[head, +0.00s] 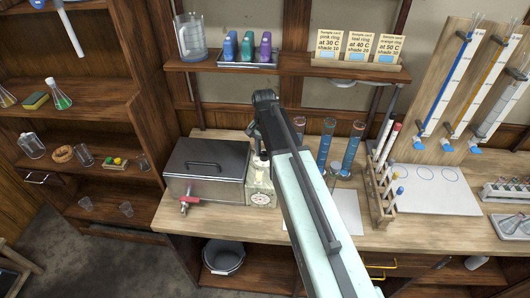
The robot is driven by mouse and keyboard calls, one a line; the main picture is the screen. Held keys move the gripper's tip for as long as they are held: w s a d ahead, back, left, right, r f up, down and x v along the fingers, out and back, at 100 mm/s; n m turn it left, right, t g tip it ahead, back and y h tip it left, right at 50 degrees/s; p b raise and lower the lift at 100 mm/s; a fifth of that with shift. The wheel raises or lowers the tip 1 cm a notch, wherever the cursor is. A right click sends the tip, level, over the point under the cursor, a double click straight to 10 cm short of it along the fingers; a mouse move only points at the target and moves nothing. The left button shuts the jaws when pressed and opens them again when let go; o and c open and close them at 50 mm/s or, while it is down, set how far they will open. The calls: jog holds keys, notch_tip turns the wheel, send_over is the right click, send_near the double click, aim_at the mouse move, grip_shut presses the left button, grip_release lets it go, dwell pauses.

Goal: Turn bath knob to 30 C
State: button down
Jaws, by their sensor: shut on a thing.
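The bath (204,162) is a grey metal box with a handled lid and a red-handled tap low on its front, on the wooden bench. Against its right side stands a small cream control box (261,188) with a round dial (261,198) on its front; the dial's reading is too small to tell. My gripper (259,153) points down over the top of this box and is shut on the bath knob there. The knob is mostly hidden by the gripper, and my pale arm covers the bench to the right.
A rack of test tubes (381,190) and blue-filled cylinders (351,147) stand right of my arm. The shelf above holds a jug (191,37), coloured bottles and temperature cards (359,46). A bucket (223,257) sits below the bench.

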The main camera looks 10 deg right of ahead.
aim_at(264, 154)
jog(key=shift+m, duration=1.9)
jog(key=c, duration=1)
grip_release()
jog(key=shift+o, duration=0.2)
notch_tip(264, 154, up, 8)
jog(key=p, duration=0.8)
jog(key=shift+f, duration=0.1)
